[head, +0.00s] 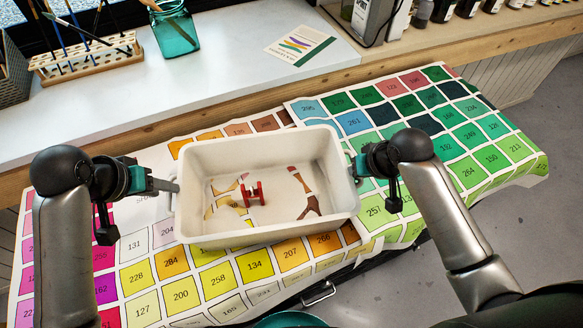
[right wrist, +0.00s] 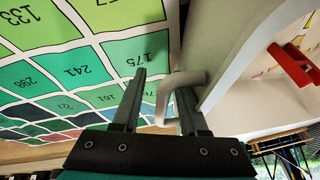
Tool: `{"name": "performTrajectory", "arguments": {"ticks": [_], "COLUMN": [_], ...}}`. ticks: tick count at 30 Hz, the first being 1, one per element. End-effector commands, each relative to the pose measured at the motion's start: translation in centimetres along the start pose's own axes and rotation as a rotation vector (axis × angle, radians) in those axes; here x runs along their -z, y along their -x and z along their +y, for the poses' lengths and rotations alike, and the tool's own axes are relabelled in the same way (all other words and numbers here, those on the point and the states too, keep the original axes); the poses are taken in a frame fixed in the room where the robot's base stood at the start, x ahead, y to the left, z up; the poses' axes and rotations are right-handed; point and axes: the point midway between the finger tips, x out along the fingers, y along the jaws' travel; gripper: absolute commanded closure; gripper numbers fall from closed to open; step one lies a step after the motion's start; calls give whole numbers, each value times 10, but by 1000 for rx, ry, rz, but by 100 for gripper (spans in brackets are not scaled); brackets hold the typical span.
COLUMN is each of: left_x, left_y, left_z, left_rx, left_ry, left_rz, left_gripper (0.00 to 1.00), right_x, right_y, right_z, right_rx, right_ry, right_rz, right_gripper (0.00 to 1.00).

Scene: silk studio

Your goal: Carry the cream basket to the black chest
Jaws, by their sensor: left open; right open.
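The cream basket (head: 275,235) stands upright in the middle of the head view, over the colour charts, with a red spool (head: 253,194) and patterned scraps inside. My left gripper (head: 172,187) is open at the basket's left end, its fingers by the handle there; contact is unclear. My right gripper (head: 354,167) is open at the right end. In the right wrist view, the cream handle (right wrist: 163,97) lies between the open fingers of that gripper (right wrist: 161,82). A dark edge with a metal handle (head: 319,294) shows below the charts; I cannot tell whether it is the black chest.
Numbered colour charts (head: 200,299) spread under and around the basket. Behind is a pale counter (head: 235,75) with a brush rack (head: 85,60), a teal jar (head: 175,32) and a leaflet (head: 300,45). Grey floor (head: 545,235) is free at the right.

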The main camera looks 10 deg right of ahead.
Motion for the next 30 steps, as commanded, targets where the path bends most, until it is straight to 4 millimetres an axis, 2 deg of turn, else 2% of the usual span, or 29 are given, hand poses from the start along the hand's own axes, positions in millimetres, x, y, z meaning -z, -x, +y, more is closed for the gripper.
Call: {"name": "performTrajectory", "arguments": {"ticks": [6,14,20,30], "left_x": [0,0,0,0], "left_y": [26,34,34,33], "left_z": [0,-1,-1,-1], "left_rx": [1,3,3,3], "left_ry": [-1,1,1,1], "left_rz": [1,-1,-1,-1], "left_gripper": [55,55,55,55], "right_x": [0,0,0,0], "right_y": [0,7,35,95], "right_z": [0,0,1,0], "right_rx": [1,-1,-1,-1], "right_ry": [0,0,2,2], "right_rz": [0,1,2,3], "right_gripper": [56,56,56,56]}}
